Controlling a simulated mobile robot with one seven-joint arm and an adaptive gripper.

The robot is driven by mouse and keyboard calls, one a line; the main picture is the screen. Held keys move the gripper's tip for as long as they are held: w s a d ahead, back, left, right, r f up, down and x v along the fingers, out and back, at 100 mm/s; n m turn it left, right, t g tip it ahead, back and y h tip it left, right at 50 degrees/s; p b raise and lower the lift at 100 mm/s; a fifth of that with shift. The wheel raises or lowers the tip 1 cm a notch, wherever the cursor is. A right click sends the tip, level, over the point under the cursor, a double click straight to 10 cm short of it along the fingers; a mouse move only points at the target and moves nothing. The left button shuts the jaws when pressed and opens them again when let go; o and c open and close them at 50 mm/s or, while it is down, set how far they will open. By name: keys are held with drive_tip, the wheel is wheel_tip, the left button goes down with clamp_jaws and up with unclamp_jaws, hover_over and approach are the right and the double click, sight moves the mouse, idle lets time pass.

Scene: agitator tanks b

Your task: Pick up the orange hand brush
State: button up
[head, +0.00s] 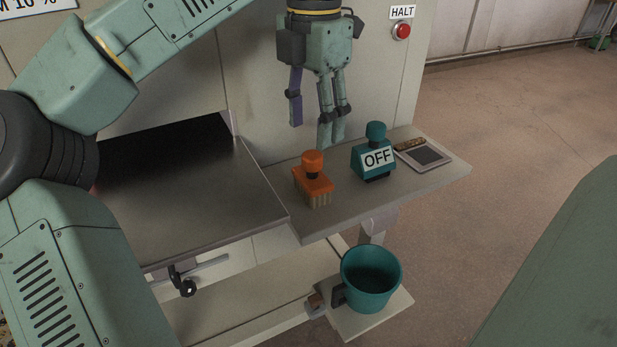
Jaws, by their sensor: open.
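The orange hand brush (313,183) stands upright on the grey shelf (290,217), in the head view. It has a round knob on top and pale bristles below. My gripper (316,134) hangs with its fingers pointing down, above the shelf and close to the brush's knob in the picture. Its fingers are apart, with nothing between them. The brush is fully visible and I see no contact with it. The exact gap in depth is hard to tell from this one view.
A teal knobbed block labelled OFF (373,160) stands right of the brush. Beyond it lies a flat grey device (425,155) with a brown item. A dark-topped metal surface (190,200) adjoins on the left. A teal bucket (370,280) stands below. A red HALT button (401,31) is on the wall.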

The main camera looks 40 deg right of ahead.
sight(312, 154)
drive_tip(key=shift+s+f+p, duration=0.1)
drive_tip(key=shift+f+p, duration=0.45)
drive_tip(key=shift+f, duration=2.8)
clamp_jaws()
